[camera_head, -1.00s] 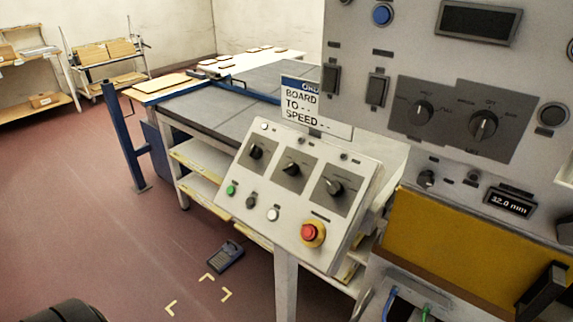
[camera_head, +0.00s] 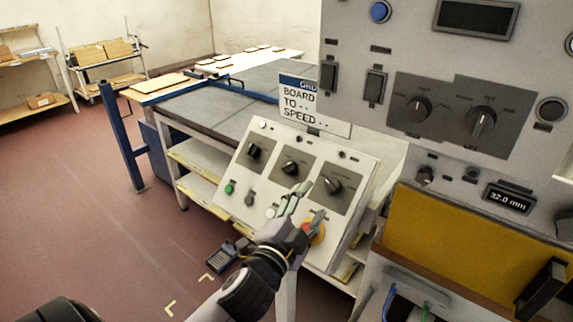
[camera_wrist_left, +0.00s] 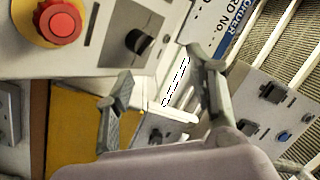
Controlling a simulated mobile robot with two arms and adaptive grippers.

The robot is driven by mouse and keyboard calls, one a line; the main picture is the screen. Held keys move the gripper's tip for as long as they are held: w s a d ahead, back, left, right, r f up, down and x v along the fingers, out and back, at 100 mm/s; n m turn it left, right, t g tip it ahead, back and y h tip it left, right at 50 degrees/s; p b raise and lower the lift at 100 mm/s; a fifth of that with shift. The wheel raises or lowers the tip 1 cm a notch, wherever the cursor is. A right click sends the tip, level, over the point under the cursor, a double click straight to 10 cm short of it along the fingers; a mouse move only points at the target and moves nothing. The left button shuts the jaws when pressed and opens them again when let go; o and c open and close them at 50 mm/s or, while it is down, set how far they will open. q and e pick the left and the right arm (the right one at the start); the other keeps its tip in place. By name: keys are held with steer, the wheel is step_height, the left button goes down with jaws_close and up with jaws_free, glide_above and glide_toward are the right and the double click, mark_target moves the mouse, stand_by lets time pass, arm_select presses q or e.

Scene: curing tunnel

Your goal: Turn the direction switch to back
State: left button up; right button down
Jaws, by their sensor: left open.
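The sloped control console (camera_head: 318,262) carries a row of three black rotary switches: a left one (camera_head: 254,150), a middle one (camera_head: 291,167) and a right one (camera_head: 331,185). Their labels are too small to read, so I cannot tell which is the direction switch. My left gripper (camera_head: 307,204) is open and empty in front of the console's lower right, just below the right switch. It partly covers the red emergency stop (camera_head: 318,236). In the left wrist view, the open fingers (camera_wrist_left: 165,90) show with a black knob (camera_wrist_left: 137,42) and the red stop button (camera_wrist_left: 60,22) beyond them.
An upright panel (camera_head: 450,55) with two more rotary knobs stands at right, above a yellow panel (camera_head: 450,245). A sign (camera_head: 298,98) stands behind the console. A blue post (camera_head: 122,140) and grey-topped table (camera_head: 215,105) are behind left. Open floor lies at left.

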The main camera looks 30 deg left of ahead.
arm_select(q)
steer(key=s+d+r+m+t+h, duration=0.1)
steer(key=d+r+m+h, duration=0.4)
steer(key=r+m+h, duration=0.5)
steer(key=s+d+r+m+t+h, duration=0.1)
steer(key=d+r+m+h, duration=0.55)
steer(key=r+m, duration=0.35)
steer(key=s+d+f+m+g+h, duration=0.1)
steer(key=s+d+m+g+h, duration=0.15)
steer(key=m+g, duration=0.45)
steer(key=s+d+f+m+g+h, duration=0.1)
steer(key=d+m+g+h, duration=0.25)
steer(key=m, duration=0.55)
steer(key=m+g+y, duration=0.2)
steer(key=m+y, duration=0.4)
steer(key=y, duration=1.7)
glide_toward(286, 164)
steer(key=shift+m+h, duration=0.3)
steer(key=shift+h, duration=0.05)
steer(key=p+x, duration=0.3)
steer(key=x, duration=0.5)
steer(key=shift+w+a+f, duration=0.25)
steer(key=shift+f, duration=0.05)
steer(key=shift+w+a+f+p, duration=0.1)
steer(key=shift+w+f+p, duration=0.2)
steer(key=shift+f, duration=0.15)
